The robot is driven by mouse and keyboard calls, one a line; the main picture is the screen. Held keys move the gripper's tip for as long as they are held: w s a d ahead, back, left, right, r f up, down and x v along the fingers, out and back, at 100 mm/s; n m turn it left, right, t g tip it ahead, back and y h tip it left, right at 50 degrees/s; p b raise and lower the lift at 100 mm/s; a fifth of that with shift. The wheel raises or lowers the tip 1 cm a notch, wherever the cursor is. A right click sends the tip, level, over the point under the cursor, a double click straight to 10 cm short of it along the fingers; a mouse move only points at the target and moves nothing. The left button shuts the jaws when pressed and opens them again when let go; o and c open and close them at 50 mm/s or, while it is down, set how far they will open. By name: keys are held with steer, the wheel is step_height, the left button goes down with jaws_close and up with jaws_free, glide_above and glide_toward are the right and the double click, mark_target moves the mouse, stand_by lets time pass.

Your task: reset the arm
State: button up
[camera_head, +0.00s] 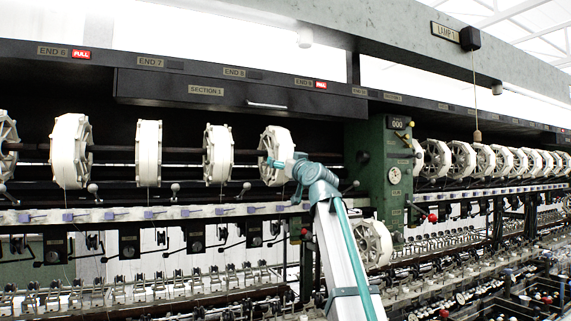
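My white and teal arm rises from the bottom centre of the head view and reaches up toward the row of reels. Its teal end section bends left in front of a white reel (278,142) under the END 9 label. My gripper (270,162) seems to be the small teal part at the tip, overlapping the lower left of that reel in the picture. It is too small to show its fingers, any held thing, or whether it touches the reel.
Other white reels (71,151) hang along the dark machine. A green post (388,170) with a counter stands right of my arm, and a lower white reel (372,243) sits close beside it. Levers line the rail (110,214). A cord hangs from the lamp box (470,39).

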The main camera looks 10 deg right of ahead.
steer(key=c, duration=1.1)
steer(key=shift+o, duration=0.2)
steer(key=shift+r, duration=0.45)
steer(key=shift+w+d+f+b, duration=0.1)
steer(key=shift+w+d+b, duration=0.1)
steer(key=shift+d+b, duration=0.45)
steer(key=w+d+b, duration=0.3)
steer(key=d+b, duration=0.6)
steer(key=d, duration=0.3)
steer(key=shift+w+d, duration=0.15)
